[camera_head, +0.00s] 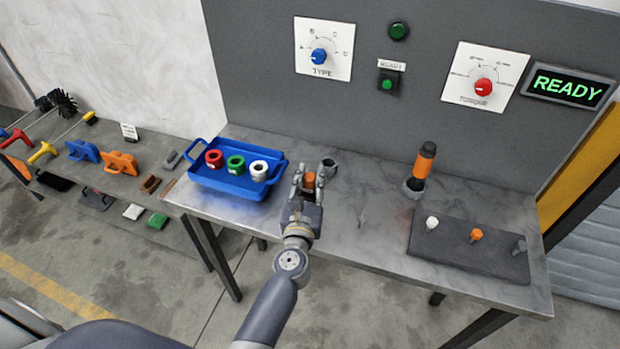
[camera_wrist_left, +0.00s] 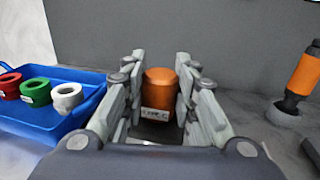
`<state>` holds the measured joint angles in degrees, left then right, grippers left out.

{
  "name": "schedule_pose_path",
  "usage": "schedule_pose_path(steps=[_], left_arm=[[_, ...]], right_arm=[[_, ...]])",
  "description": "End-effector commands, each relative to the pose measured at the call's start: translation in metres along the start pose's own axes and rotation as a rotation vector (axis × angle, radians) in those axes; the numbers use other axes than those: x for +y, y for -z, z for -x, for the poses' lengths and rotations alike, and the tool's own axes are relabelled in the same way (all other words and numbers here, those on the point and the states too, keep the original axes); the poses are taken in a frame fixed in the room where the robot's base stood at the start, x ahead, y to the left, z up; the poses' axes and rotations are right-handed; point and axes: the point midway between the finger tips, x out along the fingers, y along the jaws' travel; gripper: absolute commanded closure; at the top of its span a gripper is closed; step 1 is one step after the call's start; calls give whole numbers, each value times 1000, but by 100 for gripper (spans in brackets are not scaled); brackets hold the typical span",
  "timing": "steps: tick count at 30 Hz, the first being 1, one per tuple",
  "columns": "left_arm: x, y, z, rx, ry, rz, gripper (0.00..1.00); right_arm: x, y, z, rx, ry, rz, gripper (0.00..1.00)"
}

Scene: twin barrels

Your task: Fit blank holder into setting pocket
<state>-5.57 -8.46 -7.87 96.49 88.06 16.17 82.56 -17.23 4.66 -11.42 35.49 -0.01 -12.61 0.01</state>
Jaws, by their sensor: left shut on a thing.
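My left gripper (camera_head: 310,178) is over the middle of the metal table and is shut on an orange cylindrical holder (camera_head: 310,181). In the left wrist view the holder (camera_wrist_left: 160,88) stands upright between the two grey fingers. A white label on its side seems to read "TYPE C". Its lower end is partly hidden by the gripper. A small grey round socket with a dark opening (camera_head: 329,165) is just beyond and to the right of the gripper; I cannot tell whether it is the setting pocket. My right gripper is not in view.
A blue tray (camera_head: 212,179) with red, green and white rings is left of the gripper. An orange and black tool (camera_head: 423,163) stands in a grey ring. A dark board (camera_head: 468,258) with small pegs lies at right. The panel has a READY sign (camera_head: 568,86).

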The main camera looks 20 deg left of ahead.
Motion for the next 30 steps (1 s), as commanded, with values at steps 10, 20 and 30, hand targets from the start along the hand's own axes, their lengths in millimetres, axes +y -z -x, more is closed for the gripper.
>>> schedule_pose_path(steps=[10, 20, 30], left_arm=[[0, 1, 0, -3, 0, 1, 100], [0, 1, 0, -3, -1, 1, 100], [0, 1, 0, -2, -1, 2, 100]], right_arm=[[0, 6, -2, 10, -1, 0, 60], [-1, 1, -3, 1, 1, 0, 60], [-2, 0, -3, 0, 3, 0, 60]])
